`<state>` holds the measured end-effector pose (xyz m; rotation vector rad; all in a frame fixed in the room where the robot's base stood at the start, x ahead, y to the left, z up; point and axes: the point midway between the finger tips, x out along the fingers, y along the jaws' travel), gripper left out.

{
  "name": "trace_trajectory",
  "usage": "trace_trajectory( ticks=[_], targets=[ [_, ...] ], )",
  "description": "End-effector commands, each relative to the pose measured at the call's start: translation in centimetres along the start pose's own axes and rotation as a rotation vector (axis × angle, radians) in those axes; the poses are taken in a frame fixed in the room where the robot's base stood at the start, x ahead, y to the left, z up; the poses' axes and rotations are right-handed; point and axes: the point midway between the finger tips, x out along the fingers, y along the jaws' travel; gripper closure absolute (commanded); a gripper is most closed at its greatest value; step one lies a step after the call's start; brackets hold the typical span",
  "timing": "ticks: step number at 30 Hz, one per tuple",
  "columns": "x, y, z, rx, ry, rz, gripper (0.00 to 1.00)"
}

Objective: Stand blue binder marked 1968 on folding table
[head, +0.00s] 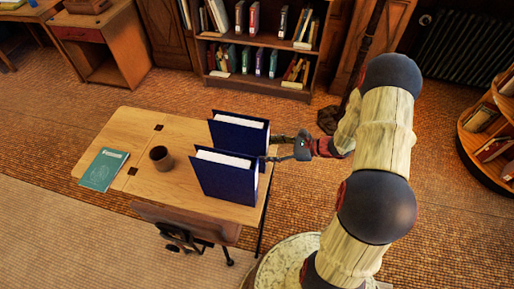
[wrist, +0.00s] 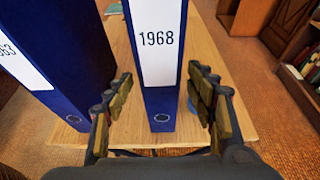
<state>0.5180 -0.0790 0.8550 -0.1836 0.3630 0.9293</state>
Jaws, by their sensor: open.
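The blue binder marked 1968 (wrist: 163,95) stands upright on the folding table (head: 150,125), its labelled spine facing my wrist camera. It appears to be the farther of two blue binders in the head view (head: 240,133). My gripper (head: 271,148) is at the table's right side by the binder spines. In the wrist view my gripper (wrist: 160,80) is open, one finger on each side of the 1968 spine, with visible gaps. The other blue binder (wrist: 55,85), its label partly cut off and ending in 63, stands left of it; in the head view it is the nearer one (head: 225,180).
A brown mug (head: 161,158) and a teal booklet (head: 104,170) are on the table's left half. A chair (head: 190,222) stands at the near edge. A bookcase (head: 255,75) is behind the table, and another shelf (head: 490,130) is at the far right.

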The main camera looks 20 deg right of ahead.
Motion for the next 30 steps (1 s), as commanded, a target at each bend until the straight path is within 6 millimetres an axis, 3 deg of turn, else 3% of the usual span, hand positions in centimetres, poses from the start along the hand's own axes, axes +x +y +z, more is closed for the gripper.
trace_trajectory(
  ticks=[3, 10, 30],
  targets=[
    [-2.4, -0.1, 0.1, 0.001, 0.001, -0.003, 0.44],
    [-4.8, 0.0, 0.1, -0.001, 0.000, 0.000, 0.44],
    [-5.1, 0.0, -0.1, -0.012, 0.003, 0.000, 0.44]
  ],
)
